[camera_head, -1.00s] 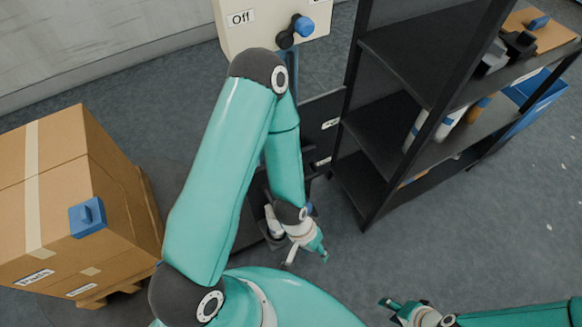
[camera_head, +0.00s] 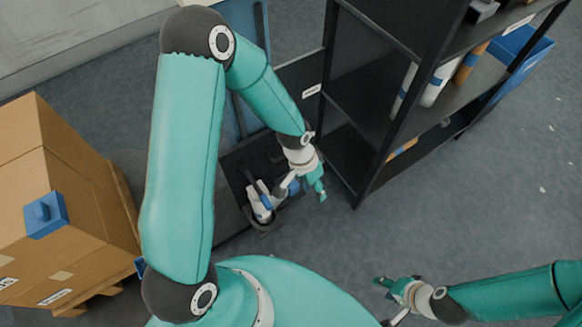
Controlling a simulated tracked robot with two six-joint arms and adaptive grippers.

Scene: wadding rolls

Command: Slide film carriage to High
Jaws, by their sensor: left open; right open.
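A white and blue part (camera_head: 262,203) sits low on a dark base behind my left arm; I cannot tell whether it is the film carriage. A dark panel with a small white label (camera_head: 311,90) stands beside a blue upright (camera_head: 258,25); the label is too small to read. My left arm covers much of this machine. My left gripper (camera_head: 318,188) is open and empty, to the right of the white and blue part, with a gap between them in the picture. My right gripper (camera_head: 384,283) is open and empty over the floor at the lower right.
A black shelf rack (camera_head: 378,150) with white and orange rolls stands right of the machine. A blue bin (camera_head: 512,62) is behind it.

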